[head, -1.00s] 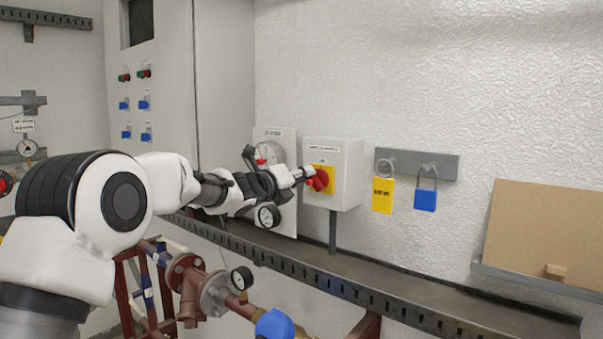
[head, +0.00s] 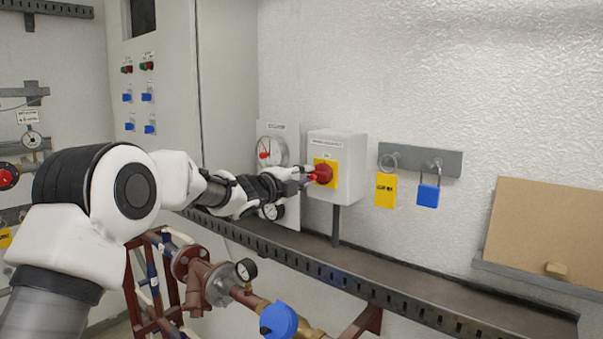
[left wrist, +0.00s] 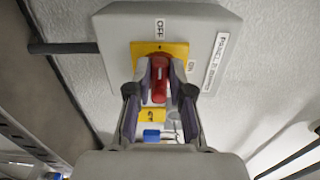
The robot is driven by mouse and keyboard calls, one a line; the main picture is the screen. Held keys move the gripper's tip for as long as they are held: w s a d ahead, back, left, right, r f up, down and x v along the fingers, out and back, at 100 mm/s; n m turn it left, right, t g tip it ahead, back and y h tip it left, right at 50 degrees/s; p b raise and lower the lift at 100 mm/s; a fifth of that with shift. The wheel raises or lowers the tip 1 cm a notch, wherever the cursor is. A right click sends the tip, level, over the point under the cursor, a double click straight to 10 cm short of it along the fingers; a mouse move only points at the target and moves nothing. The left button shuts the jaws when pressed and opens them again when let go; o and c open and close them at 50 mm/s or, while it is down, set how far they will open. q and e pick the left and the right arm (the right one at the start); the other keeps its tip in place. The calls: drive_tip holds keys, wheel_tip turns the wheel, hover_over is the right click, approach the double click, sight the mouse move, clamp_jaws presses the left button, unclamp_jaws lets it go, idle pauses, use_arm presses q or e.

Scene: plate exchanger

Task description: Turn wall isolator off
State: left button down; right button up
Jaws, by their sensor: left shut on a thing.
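The wall isolator is a light grey box (head: 347,150) with a yellow plate (head: 331,167) and a red rotary handle (head: 324,172). In the left wrist view the handle (left wrist: 160,82) sits between the two fingers of my left gripper (left wrist: 161,72), which is shut on it. There the handle's long side runs up and down the picture, in line with the OFF label (left wrist: 160,29). The ON label (left wrist: 191,66) is to its right. In the head view my left gripper (head: 305,178) reaches the handle from the left and partly hides it. My right gripper is not in view.
A yellow tag (head: 385,190) and a blue padlock (head: 428,194) hang on a grey bracket (head: 450,162) right of the box. A round gauge (head: 271,152) is close on the left. A grey tray (head: 400,274) runs below, with pipework (head: 208,279) under it.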

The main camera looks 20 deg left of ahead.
use_arm(q)
drive_tip(key=shift+d+r, duration=0.1)
drive_tip(key=shift+r, duration=0.05)
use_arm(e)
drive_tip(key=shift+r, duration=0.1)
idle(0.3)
use_arm(q)
drive_tip(key=c, duration=1)
unclamp_jaws()
drive_tip(key=shift+w+d, duration=0.1)
drive_tip(key=shift+c, duration=0.2)
drive_tip(key=shift+d, duration=0.15)
drive_tip(key=v, duration=1.1)
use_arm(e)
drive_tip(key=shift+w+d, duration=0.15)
use_arm(q)
drive_tip(key=shift+d, duration=0.1)
